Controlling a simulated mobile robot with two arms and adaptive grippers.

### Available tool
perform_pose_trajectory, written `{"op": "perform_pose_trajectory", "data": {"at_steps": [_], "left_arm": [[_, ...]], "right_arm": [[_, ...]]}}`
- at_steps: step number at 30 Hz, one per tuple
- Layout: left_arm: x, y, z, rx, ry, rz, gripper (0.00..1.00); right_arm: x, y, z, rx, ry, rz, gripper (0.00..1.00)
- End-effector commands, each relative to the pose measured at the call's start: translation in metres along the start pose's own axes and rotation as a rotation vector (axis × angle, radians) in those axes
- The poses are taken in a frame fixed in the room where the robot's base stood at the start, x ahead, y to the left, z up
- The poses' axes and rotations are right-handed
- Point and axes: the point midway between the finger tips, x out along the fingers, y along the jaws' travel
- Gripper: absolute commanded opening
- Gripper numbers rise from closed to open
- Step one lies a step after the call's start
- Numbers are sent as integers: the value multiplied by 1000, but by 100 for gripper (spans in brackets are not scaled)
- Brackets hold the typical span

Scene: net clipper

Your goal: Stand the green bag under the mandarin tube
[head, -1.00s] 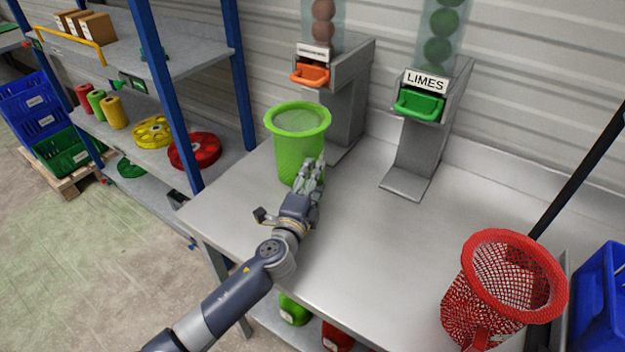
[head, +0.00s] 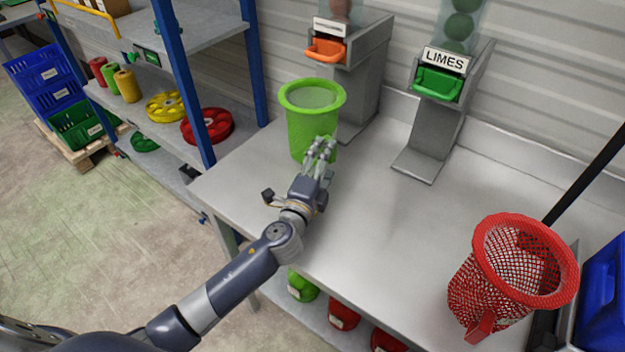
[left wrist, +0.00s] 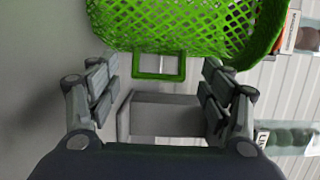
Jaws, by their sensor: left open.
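The green mesh bag (head: 306,130) stands upright on the grey bench, open rim up, in front of and slightly left of the mandarin dispenser. The mandarin tube (head: 341,10) is cut off at the top edge, above an orange handle (head: 326,50). My left gripper (head: 320,148) is at the bag's near side, overlapping its lower right in the head view. In the left wrist view, its fingers (left wrist: 160,95) are spread apart with nothing between them. The bag (left wrist: 185,25) and its small green loop (left wrist: 159,66) lie ahead. Contact with the bag cannot be told.
The limes dispenser (head: 430,130) with a green handle stands to the right. A red mesh bag (head: 505,275) is at the bench's right end, beside a blue bin (head: 605,300). A shelf rack (head: 190,85) stands left. The middle of the bench (head: 375,230) is clear.

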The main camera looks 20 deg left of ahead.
Motion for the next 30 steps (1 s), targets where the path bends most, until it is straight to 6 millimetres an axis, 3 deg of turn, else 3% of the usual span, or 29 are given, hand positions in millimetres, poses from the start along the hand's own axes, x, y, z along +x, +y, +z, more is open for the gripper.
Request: {"op": "perform_pose_trajectory", "data": {"at_steps": [9,15,30], "left_arm": [[-67,3,0,0,0,1,73],[-94,1,0,0,0,0,73],[-103,-1,0,1,0,-2,73]], "right_arm": [[12,-2,0,0,1,-3,40],[17,-2,1,0,1,-3,40],[18,-2,1,0,1,-2,40]]}}
